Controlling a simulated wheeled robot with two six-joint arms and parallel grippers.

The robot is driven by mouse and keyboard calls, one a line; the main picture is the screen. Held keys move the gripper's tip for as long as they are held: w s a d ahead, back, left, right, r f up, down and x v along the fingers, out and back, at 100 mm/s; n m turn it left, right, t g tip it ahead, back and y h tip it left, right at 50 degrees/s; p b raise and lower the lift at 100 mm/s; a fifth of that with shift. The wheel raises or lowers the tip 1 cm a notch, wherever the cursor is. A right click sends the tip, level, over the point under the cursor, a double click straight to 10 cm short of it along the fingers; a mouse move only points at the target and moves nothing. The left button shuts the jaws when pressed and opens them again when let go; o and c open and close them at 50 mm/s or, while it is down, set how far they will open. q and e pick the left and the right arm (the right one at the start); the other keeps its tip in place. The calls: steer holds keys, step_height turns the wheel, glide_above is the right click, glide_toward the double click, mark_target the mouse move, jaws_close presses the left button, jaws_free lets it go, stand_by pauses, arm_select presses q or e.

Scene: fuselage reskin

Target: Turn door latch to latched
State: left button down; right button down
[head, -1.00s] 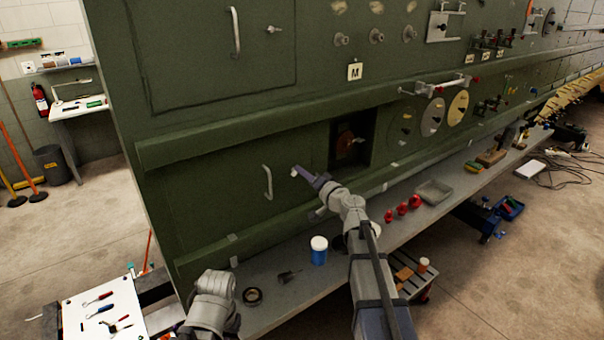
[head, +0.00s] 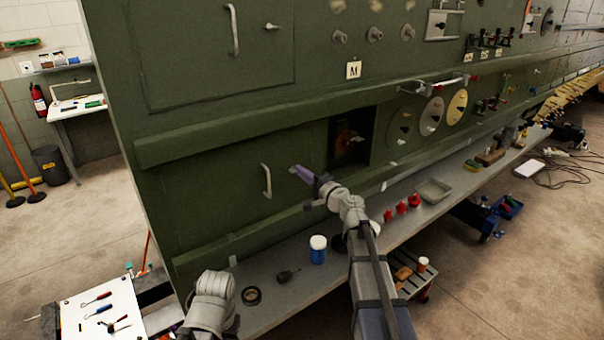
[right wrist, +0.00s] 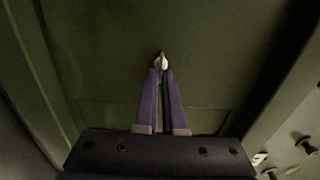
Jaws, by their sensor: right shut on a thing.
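The lower green door (head: 225,195) is closed in the panel wall and has a grey pull handle (head: 266,181). To the right of that handle, my right gripper (head: 295,171) reaches the door face. Its purple fingers are shut on a small pale door latch (right wrist: 161,61), which shows at the fingertips in the right wrist view. The fingers hide most of the latch, so I cannot tell its exact angle. My left arm shows at the bottom of the head view, but its gripper is out of view.
An open square recess (head: 350,140) lies just right of the lower door. A grey shelf (head: 290,298) below carries a blue jar with a white lid (head: 318,250), a tape roll (head: 252,296), red knobs (head: 401,207) and a grey tray (head: 433,190). An upper door (head: 190,50) is closed.

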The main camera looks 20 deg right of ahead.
stand_by(0.5)
steer(key=c, duration=1)
jaws_free()
steer(key=v, duration=0.8)
